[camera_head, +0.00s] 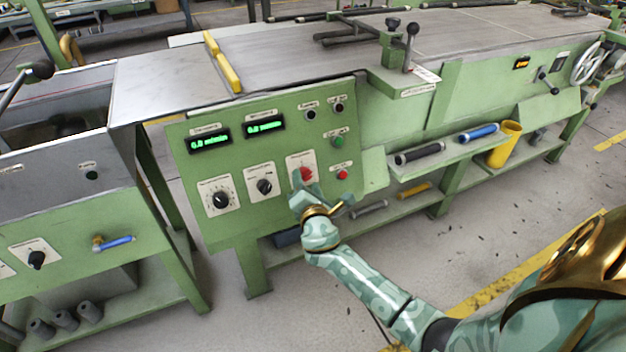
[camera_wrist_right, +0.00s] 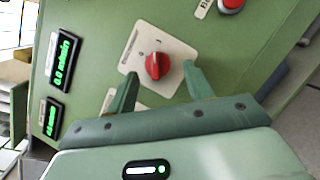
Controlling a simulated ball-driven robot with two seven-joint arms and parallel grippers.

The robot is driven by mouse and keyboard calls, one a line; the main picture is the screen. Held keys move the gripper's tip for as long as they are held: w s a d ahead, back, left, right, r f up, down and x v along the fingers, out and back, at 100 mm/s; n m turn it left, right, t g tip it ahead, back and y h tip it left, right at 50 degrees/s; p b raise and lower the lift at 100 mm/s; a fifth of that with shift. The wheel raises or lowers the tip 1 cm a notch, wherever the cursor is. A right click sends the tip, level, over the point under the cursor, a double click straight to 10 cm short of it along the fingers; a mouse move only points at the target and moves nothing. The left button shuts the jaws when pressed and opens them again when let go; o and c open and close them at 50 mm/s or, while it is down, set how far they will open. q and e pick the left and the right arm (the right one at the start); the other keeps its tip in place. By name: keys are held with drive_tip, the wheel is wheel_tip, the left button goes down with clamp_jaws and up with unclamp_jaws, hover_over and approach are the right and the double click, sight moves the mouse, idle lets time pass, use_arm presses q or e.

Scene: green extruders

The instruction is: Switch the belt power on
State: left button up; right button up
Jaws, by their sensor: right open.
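The red rotary switch (camera_head: 306,174) sits on a pale square plate at the right of the green control panel (camera_head: 270,210). It also shows in the right wrist view (camera_wrist_right: 157,66), with its knob roughly upright on the plate. My right gripper (camera_head: 308,187) is just in front of this switch in the head view. In the right wrist view the gripper (camera_wrist_right: 158,88) is open, with one finger on each side of the red knob and gaps to both. I cannot tell how far the fingertips are from the panel. My left gripper is not in view.
Two green digital displays (camera_head: 209,143) read 0.0. Two black dials (camera_head: 220,199) are left of the red switch. A green button (camera_head: 337,141) and a red button (camera_head: 342,174) are to its right. A shelf (camera_head: 445,155) with rollers is farther right.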

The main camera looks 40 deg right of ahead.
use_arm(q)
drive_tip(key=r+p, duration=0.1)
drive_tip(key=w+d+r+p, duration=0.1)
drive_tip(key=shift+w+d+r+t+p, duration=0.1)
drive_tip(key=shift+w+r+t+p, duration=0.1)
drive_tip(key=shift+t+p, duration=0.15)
use_arm(e)
drive_tip(key=v, duration=1.5)
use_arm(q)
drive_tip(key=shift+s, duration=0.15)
use_arm(e)
drive_tip(key=shift+f, duration=0.1)
